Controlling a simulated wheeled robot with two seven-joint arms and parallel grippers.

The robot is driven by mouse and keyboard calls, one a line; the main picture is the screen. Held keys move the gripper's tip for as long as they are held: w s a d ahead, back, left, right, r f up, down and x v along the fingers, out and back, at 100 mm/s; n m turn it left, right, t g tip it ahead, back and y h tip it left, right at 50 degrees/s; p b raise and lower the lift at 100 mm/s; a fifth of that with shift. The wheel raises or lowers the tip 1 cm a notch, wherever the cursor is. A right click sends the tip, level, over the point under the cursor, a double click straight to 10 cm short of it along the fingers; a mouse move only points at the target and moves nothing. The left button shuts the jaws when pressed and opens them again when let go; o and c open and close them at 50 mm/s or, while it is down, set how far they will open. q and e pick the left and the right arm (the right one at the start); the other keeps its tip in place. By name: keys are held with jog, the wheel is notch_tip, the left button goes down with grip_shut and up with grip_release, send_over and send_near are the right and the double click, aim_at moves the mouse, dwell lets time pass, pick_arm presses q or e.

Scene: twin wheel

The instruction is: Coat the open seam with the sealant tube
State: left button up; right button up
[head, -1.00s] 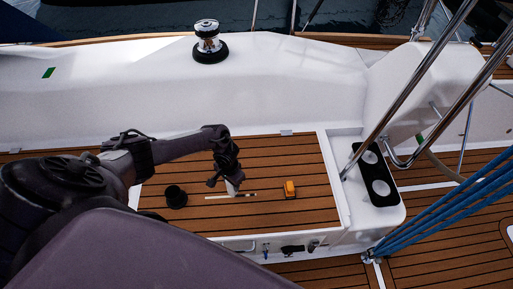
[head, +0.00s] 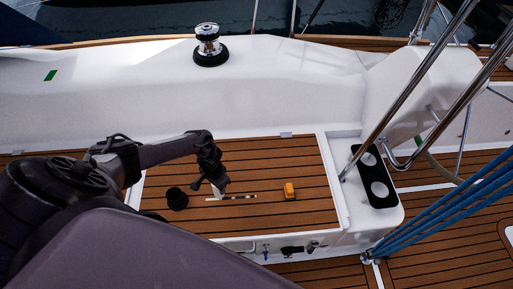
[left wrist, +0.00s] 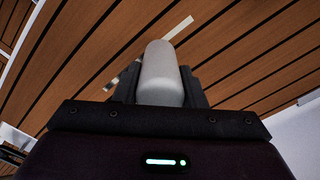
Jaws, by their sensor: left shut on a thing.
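My left gripper (head: 216,182) is shut on the sealant tube (head: 221,189), a pale, rounded tube held tilted just above the teak panel. The tube fills the middle of the left wrist view (left wrist: 160,75), between the dark fingers. The seam (head: 243,197) is a thin, light strip in the teak below and to the right of the tube. It shows pale and darker stretches. In the left wrist view a pale piece of the seam (left wrist: 181,28) shows beyond the tube; the tube hides part of it. Whether the tube touches the seam I cannot tell. My right gripper is not in view.
A black cup-like object (head: 177,199) stands left of the seam on the teak panel (head: 270,160). A small yellow object (head: 289,191) sits to its right. A chrome winch (head: 209,45) stands on the white coaming behind. Steel rails and blue ropes (head: 440,207) are at right.

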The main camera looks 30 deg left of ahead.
pick_arm(q)
jog(key=shift+s+a, duration=0.5)
jog(key=shift+a, duration=0.1)
jog(key=s+a, duration=0.1)
jog(key=a, duration=0.1)
jog(key=s+a+p, duration=0.1)
jog(key=s+a, duration=0.1)
jog(key=shift+a, duration=0.15)
dwell(0.5)
jog(key=shift+w+d, duration=0.8)
jog(key=shift+d, duration=0.3)
jog(key=shift+w+d, duration=0.8)
jog(key=shift+d, duration=0.3)
